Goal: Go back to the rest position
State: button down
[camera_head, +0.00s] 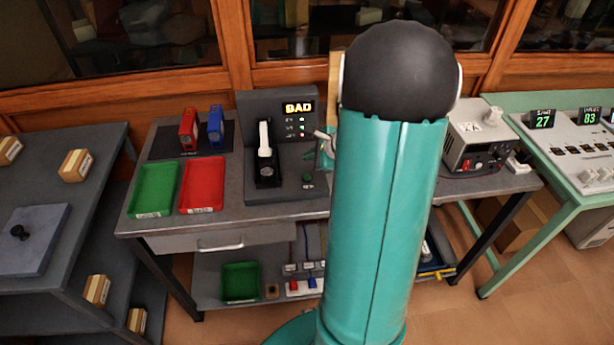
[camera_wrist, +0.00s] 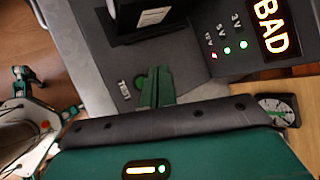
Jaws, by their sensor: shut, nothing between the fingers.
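My teal arm, with its dark round joint at the top, fills the middle of the head view. My gripper (camera_wrist: 157,84) shows in the wrist view as two green fingers shut together with nothing between them. The fingertips appear close to a round green button (camera_wrist: 141,82) on a dark test unit; I cannot tell whether they touch it. In the head view the test unit (camera_head: 249,110) stands on the workbench left of my arm, its display lit "BAD". Most of my gripper is hidden behind my arm there.
The workbench (camera_head: 270,215) holds a green tray (camera_head: 153,189), a red tray (camera_head: 202,185) and red and blue devices (camera_head: 203,128) left of the test unit. A power supply (camera_head: 480,140) stands right of my arm. A shelf with boxes (camera_head: 75,165) is at the left.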

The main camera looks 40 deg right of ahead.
dwell(0.4)
jog(key=s+a+r+n+g+y, duration=0.1)
jog(key=a+r+n, duration=0.5)
jog(key=a, duration=0.4)
jog(key=s+a+r+n+g+y, duration=0.15)
jog(key=a+r+n, duration=0.4)
jog(key=a, duration=0.55)
jog(key=s+a+r+n+g+h, duration=0.1)
jog(key=s+a+r+n+h, duration=0.2)
jog(key=s+a+r+n, duration=0.3)
jog(key=s+a+n, duration=0.4)
jog(key=s+n, duration=0.3)
jog(key=n, duration=0.1)
jog(key=shift+a+r+h, duration=0.15)
jog(key=shift+a+h, duration=0.05)
jog(key=shift+h, duration=0.15)
